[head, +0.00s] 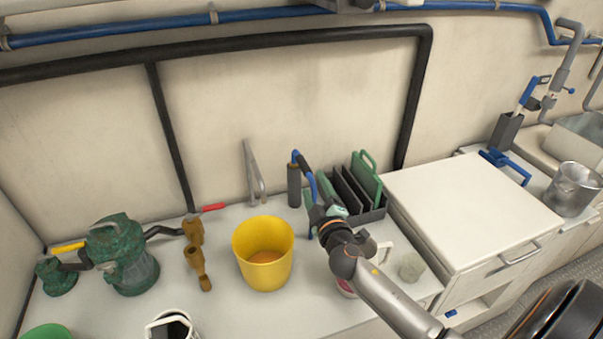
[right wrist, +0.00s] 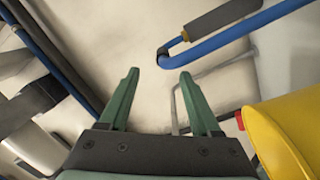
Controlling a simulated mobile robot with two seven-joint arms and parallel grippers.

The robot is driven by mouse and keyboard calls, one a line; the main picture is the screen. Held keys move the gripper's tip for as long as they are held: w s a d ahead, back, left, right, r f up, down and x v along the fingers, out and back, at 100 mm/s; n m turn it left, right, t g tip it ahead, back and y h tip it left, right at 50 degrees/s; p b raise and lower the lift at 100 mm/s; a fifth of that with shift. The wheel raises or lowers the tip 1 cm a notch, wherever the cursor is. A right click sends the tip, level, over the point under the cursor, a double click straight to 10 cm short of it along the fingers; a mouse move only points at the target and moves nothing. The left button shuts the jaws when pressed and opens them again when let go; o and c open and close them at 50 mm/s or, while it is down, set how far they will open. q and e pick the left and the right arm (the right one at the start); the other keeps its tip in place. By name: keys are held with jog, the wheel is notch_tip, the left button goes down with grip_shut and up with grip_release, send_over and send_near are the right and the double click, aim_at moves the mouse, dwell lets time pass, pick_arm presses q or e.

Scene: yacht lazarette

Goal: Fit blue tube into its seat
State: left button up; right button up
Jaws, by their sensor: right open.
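A bent blue tube (head: 311,186) with a dark grey sleeve (head: 294,186) stands near the back wall, beside the dark rack. In the right wrist view the blue tube (right wrist: 240,36) shows at the top right, with its bend to the left and its grey sleeve alongside. My right gripper (head: 311,207) is just in front of the tube in the head view. Its green fingers (right wrist: 160,98) are apart with nothing between them, and the tube lies beyond the fingertips. I cannot make out which part is the seat. My left gripper is not in view.
A yellow bucket (head: 264,253) stands left of my right gripper. A dark rack (head: 372,214) with green and black boards is close on the right. A white cabinet (head: 470,208) stands further right. Brown fittings (head: 198,262) and a green pump (head: 128,258) are at left.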

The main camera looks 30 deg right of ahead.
aim_at(304, 165)
jog(key=shift+x, duration=4.65)
jog(key=shift+a+f, duration=0.15)
jog(key=shift+a, duration=0.05)
jog(key=shift+c, duration=0.2)
grip_shut()
